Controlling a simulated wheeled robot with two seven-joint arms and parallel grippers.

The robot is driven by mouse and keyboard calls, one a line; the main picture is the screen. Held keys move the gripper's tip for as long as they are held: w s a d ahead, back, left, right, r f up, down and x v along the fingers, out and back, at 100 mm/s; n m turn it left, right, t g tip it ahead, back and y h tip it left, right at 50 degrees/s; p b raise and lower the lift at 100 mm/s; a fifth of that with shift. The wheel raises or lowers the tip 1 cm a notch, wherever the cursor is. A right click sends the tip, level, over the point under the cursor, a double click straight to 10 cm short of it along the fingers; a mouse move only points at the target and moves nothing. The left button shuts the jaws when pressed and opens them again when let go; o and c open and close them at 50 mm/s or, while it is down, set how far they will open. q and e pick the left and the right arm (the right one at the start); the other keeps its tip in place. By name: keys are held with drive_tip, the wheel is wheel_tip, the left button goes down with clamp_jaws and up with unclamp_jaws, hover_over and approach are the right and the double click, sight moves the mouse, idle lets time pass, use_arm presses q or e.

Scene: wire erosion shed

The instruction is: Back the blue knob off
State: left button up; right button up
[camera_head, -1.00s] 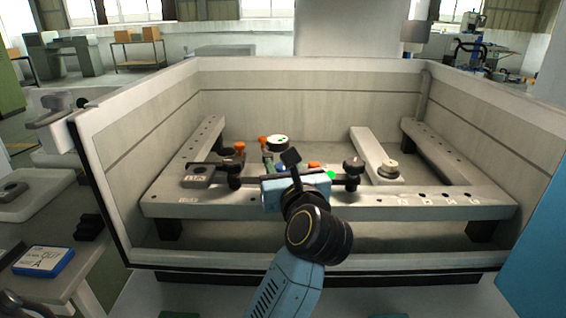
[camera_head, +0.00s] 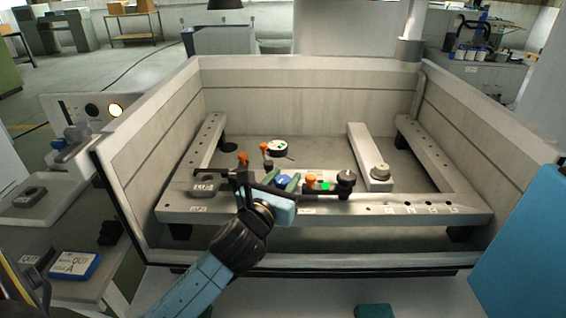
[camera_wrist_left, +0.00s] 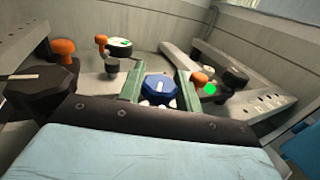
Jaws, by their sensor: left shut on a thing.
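The blue knob (camera_wrist_left: 159,88) has a white line on top and sits between the two green fingers of my left gripper (camera_wrist_left: 158,89) in the left wrist view. The fingers are closed against its sides. In the head view my left gripper (camera_head: 282,181) reaches over the front rail of the tank, and its wrist hides most of the knob and the part beneath it. My right gripper is in neither view.
Orange knobs (camera_head: 243,158) and (camera_head: 311,180) and a black knob (camera_head: 346,177) stand close by. A round dial (camera_head: 277,147) lies behind.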

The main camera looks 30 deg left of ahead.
use_arm(q)
drive_tip(key=shift+r+m+h+p, duration=0.15)
drive_tip(key=shift+m+h+p, duration=0.7)
drive_tip(key=shift+h, duration=0.25)
drive_tip(key=shift+m+h+p, duration=0.65)
drive_tip(key=shift+h+p, duration=0.2)
drive_tip(key=shift+h, duration=0.35)
drive_tip(key=shift+f, duration=0.2)
drive_tip(key=o, duration=0.7)
drive_tip(key=s+a, duration=0.1)
drive_tip(key=s, duration=1.2)
drive_tip(key=shift+s+a+b, duration=0.2)
drive_tip(key=shift+b, duration=0.1)
